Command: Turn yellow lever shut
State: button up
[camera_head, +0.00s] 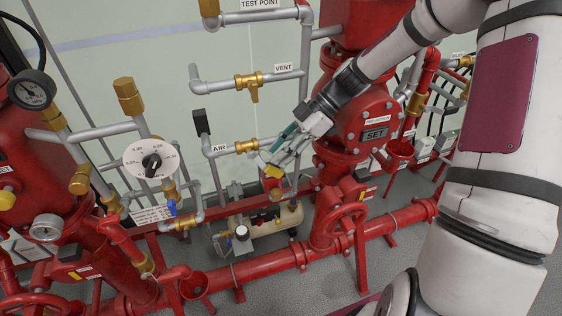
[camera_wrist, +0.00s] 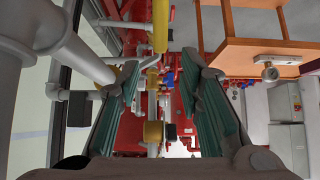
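A small yellow piece (camera_head: 274,172), which looks like the yellow lever, shows just below my gripper in the head view, beside the brass valve (camera_head: 246,146) on the pipe by the AIR sign. My gripper (camera_head: 276,154) is close to it, to the right of that valve. In the wrist view my gripper (camera_wrist: 160,66) has its two teal fingers wide apart with nothing held between them. A yellow upright part (camera_wrist: 160,28) shows beyond the gap at the top; I cannot tell if it is the lever. Whether a finger touches the lever is unclear.
Another brass valve (camera_head: 250,84) is above, by the VENT sign. A small compressor (camera_head: 262,225) sits beneath.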

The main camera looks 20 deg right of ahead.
jog(key=shift+r, duration=2.25)
